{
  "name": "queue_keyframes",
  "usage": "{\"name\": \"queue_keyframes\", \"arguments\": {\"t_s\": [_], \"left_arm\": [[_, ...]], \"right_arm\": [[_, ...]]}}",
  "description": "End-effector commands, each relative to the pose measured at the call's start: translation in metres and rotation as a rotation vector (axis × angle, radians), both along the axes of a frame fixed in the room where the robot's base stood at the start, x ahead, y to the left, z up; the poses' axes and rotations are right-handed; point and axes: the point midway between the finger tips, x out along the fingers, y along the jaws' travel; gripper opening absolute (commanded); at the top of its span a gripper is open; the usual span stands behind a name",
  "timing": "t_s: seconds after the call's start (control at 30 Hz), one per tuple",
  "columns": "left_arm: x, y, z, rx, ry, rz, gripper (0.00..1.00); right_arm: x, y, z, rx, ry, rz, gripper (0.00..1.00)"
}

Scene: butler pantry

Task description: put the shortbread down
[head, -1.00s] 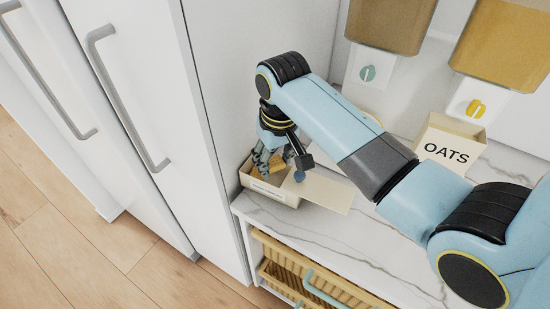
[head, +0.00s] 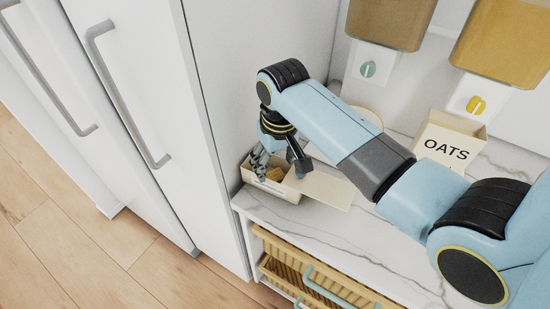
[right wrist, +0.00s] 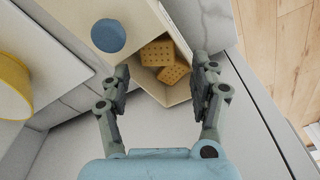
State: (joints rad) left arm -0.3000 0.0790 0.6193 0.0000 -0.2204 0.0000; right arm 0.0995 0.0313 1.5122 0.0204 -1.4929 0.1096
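Golden shortbread (head: 275,174) lies inside a small cream box (head: 271,191) on the marble counter. In the right wrist view two dimpled shortbread pieces (right wrist: 173,74) show in the box (right wrist: 180,97), one partly over the other. The box's cream lid (head: 325,190) is off to the right side of the opening and has a blue knob (right wrist: 108,35). My right gripper (head: 280,170) is over the box. In the right wrist view its fingers (right wrist: 163,82) stand wide apart, with nothing held between them. My left gripper is not in view.
A tan box marked OATS (head: 447,148) stands at the back right, below wall dispensers (head: 390,22). Tall white cabinet doors (head: 150,60) rise at the left. Woven drawers (head: 290,256) are below the counter (head: 345,228). The counter's front is clear.

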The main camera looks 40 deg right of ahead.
Motion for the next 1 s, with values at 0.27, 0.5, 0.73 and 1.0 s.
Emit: {"name": "queue_keyframes", "arguments": {"t_s": [0.27,0.5,0.73,1.0], "left_arm": [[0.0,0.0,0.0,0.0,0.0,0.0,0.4],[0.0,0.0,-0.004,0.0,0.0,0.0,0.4],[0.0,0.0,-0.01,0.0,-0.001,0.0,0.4],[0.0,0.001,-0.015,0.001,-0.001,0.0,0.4]], "right_arm": [[0.0,0.0,0.001,-0.001,0.0,0.0,0.67],[-0.001,0.0,0.028,0.0,-0.004,0.0,0.67],[-0.008,0.001,0.083,-0.001,-0.005,0.0,0.67],[-0.013,0.001,0.125,0.0,-0.002,0.0,0.67]]}}
